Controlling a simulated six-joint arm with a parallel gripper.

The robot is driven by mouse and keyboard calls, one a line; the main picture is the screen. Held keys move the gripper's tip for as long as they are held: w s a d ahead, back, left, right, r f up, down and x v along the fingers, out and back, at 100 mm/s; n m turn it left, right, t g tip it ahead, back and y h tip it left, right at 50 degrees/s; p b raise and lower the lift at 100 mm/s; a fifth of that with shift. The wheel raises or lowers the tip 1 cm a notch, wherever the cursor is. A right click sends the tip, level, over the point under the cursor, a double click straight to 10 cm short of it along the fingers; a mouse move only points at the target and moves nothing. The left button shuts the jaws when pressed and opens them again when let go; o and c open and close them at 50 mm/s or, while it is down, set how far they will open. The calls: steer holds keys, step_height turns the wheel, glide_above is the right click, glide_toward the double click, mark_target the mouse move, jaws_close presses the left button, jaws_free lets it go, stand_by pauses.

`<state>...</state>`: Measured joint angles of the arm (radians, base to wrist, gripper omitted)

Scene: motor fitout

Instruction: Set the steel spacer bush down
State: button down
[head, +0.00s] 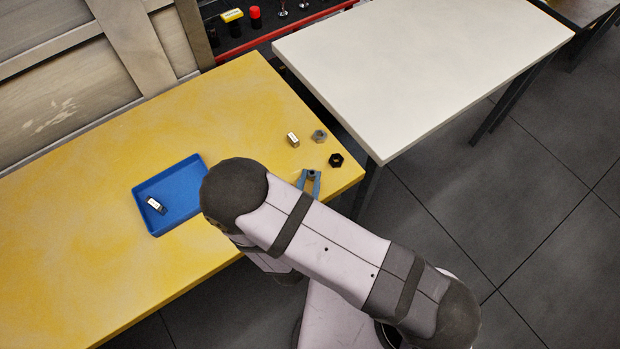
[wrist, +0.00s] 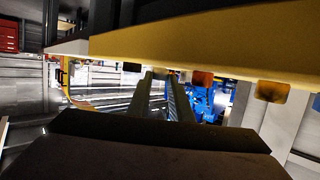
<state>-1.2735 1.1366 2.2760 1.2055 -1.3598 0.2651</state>
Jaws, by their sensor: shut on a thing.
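My gripper (head: 309,174) is low over the yellow table near its right front corner, fingers close together. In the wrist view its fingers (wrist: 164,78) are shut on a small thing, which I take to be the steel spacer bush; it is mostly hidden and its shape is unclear. I cannot tell whether it touches the table. Just beyond the gripper stand a grey metal piece (head: 319,136), a black hex nut (head: 336,160) and a small pale metal piece with a brassy side (head: 293,139). A blue tray (head: 143,216) to the left holds a similar pale piece (head: 156,205).
The yellow table (head: 110,160) is clear between the tray and the small parts. Its right edge lies close beyond the black nut. A white table (head: 420,60) stands to the right. A dark, red-edged rack (head: 262,38) is behind. My arm covers the tray's right side.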

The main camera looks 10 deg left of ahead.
steer(key=shift+f, duration=0.3)
steer(key=c, duration=1.6)
jaws_free()
steer(key=shift+r, duration=0.1)
steer(key=shift+s, duration=0.1)
steer(key=b+v, duration=0.3)
steer(key=v, duration=0.3)
steer(key=shift+a, duration=0.2)
steer(key=shift+o, duration=0.6)
steer(key=shift+s+r, duration=0.2)
steer(key=shift+s, duration=0.35)
